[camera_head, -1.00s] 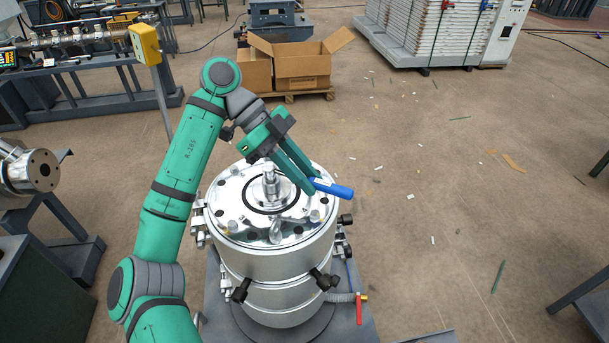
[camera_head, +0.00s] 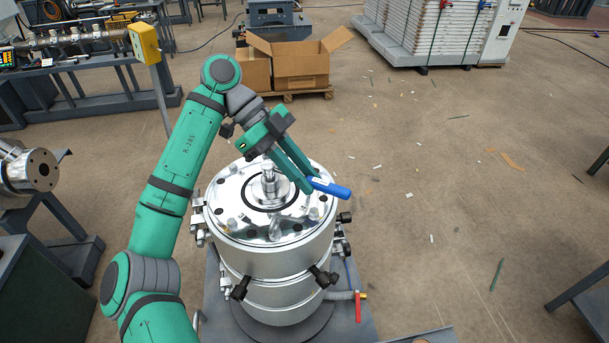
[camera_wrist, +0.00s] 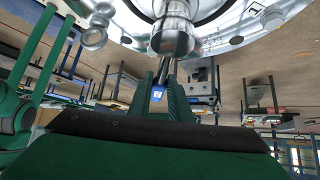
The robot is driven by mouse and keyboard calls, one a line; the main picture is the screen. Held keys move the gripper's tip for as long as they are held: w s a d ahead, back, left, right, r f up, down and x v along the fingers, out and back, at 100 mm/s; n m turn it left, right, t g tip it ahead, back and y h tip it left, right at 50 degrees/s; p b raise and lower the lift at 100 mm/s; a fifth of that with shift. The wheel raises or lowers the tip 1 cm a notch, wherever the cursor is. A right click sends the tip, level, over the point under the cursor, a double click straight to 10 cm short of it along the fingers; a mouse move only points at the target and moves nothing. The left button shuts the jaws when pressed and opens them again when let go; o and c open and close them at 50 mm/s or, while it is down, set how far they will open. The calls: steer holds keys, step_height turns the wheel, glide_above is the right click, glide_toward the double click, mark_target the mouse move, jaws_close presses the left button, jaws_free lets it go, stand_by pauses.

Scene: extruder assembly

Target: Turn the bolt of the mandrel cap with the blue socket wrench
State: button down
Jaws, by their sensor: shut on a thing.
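My gripper (camera_head: 308,185) is shut on the blue socket wrench (camera_head: 332,189) above the right part of the extruder's round top. The wrench's blue handle sticks out to the right past my fingers. In the wrist view a small blue part of the wrench (camera_wrist: 157,95) shows between the fingers (camera_wrist: 166,90). The mandrel cap (camera_head: 268,184) stands upright at the centre of the shiny top plate and also shows close up in the wrist view (camera_wrist: 174,32). The wrench's socket end and its contact with the bolt are hidden by the fingers and the cap.
The silver extruder cylinder (camera_head: 265,262) has clamps and knobs around its side and a red-handled valve (camera_head: 360,308) at the lower right. An eye bolt (camera_head: 275,228) stands on the front of its top. Cardboard boxes (camera_head: 303,70) lie behind. The floor to the right is mostly clear.

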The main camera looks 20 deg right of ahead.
steer(key=shift+r, duration=1.2)
stand_by(1.2)
steer(key=shift+r, duration=2.45)
